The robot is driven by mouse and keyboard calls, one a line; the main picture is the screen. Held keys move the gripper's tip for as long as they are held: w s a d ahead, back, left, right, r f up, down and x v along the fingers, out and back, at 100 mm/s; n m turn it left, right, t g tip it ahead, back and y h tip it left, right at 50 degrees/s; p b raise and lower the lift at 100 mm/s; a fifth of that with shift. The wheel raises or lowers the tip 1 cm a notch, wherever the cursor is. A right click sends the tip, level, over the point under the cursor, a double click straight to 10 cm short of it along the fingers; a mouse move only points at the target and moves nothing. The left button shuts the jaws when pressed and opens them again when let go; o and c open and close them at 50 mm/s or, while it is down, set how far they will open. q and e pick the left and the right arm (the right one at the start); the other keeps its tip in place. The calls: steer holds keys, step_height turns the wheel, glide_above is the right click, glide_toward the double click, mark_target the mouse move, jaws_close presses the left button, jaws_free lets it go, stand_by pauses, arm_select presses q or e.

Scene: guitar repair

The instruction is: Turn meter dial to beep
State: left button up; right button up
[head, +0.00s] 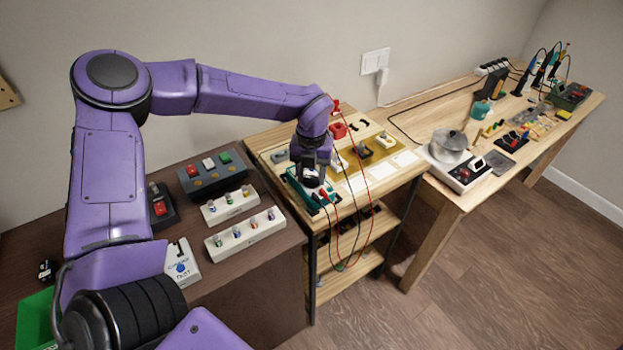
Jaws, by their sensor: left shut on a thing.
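The meter (297,189) is a teal-edged device lying on the light wooden bench, near its front left corner. Red and black leads run from it and hang over the bench's front edge. My left gripper (311,180) points down on the meter from above, with its fingers at the meter's face. It is shut on the meter dial, which the fingers mostly hide. I cannot read the dial's setting or the display. My right gripper is out of view.
White switch strips (246,233) and a dark button box (212,172) stand on the brown table at left. A yellow tray (384,151) lies behind the meter. A pot (447,143) stands on the right bench. The floor in front is clear.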

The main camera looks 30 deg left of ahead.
mark_target(312, 179)
arm_select(q)
steer(key=shift+n+b, duration=1.35)
steer(key=shift+n, duration=0.75)
steer(key=o, duration=0.8)
step_height(312, 179, up, 10)
steer(key=shift+r+b, duration=0.25)
steer(key=shift+b, duration=0.5)
